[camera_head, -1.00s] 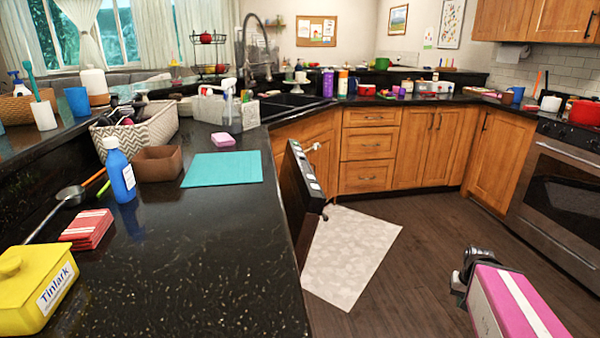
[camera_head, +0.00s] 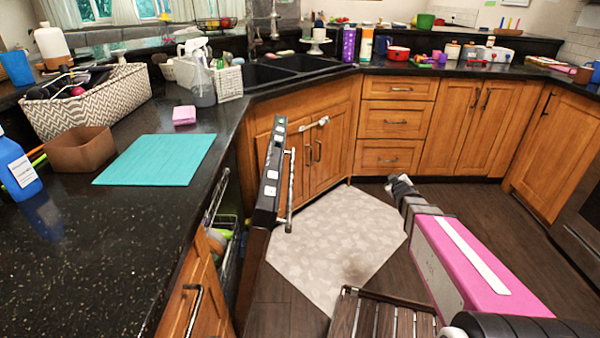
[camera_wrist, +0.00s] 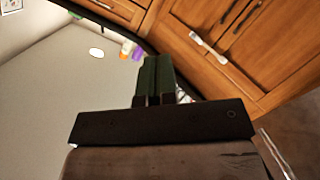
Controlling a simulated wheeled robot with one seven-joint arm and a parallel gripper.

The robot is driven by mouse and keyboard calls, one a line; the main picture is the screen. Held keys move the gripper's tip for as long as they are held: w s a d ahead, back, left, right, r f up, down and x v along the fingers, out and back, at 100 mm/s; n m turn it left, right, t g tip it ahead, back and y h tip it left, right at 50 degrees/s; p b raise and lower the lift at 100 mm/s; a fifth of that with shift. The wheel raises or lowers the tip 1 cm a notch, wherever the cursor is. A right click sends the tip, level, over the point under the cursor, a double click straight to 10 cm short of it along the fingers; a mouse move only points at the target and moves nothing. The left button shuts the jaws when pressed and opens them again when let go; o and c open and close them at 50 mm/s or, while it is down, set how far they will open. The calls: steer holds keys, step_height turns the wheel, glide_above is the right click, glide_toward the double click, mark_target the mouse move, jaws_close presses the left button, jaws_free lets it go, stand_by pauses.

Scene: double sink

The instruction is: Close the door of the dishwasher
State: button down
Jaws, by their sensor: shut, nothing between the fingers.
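The dishwasher door (camera_head: 262,215) stands partly open in the head view, leaning out from the counter front. Its top edge carries a row of light buttons, and its bar handle (camera_head: 290,190) is on the outer side. The dishwasher rack (camera_head: 228,250), with some dishes, shows in the gap between door and counter. My gripper (camera_head: 396,184) is to the right of the door, over the floor and clear of the handle. In the wrist view my gripper (camera_wrist: 155,78) has its fingers together with nothing between them. The door cannot be made out in that view.
The black counter (camera_head: 130,260) runs along the left. Wooden cabinets (camera_head: 310,150) stand behind the door, with a small white item on their front. A pale mat (camera_head: 340,235) lies on the floor. A slatted wooden seat (camera_head: 385,318) is at the bottom, below my arm.

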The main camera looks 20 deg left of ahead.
steer(key=s+a+r+n+g+y, duration=0.1)
steer(key=a+n+g+y, duration=0.1)
steer(key=a+n+y, duration=0.6)
steer(key=s+a+r+n+g+y, duration=0.1)
steer(key=a+r+n+g+y, duration=0.1)
steer(key=a+n+y, duration=0.6)
steer(key=s+a+f+n+g+y, duration=0.25)
steer(key=s+a+n+g, duration=0.65)
steer(key=n+g, duration=0.65)
steer(key=s+a+r+m+g, duration=0.1)
steer(key=s+a+r, duration=0.1)
steer(key=a, duration=0.3)
steer(key=s+a+r+m+g, duration=0.2)
steer(key=s+a+r, duration=0.1)
steer(key=a+r, duration=0.1)
steer(key=shift+a, duration=0.85)
steer(key=shift+h, duration=0.25)
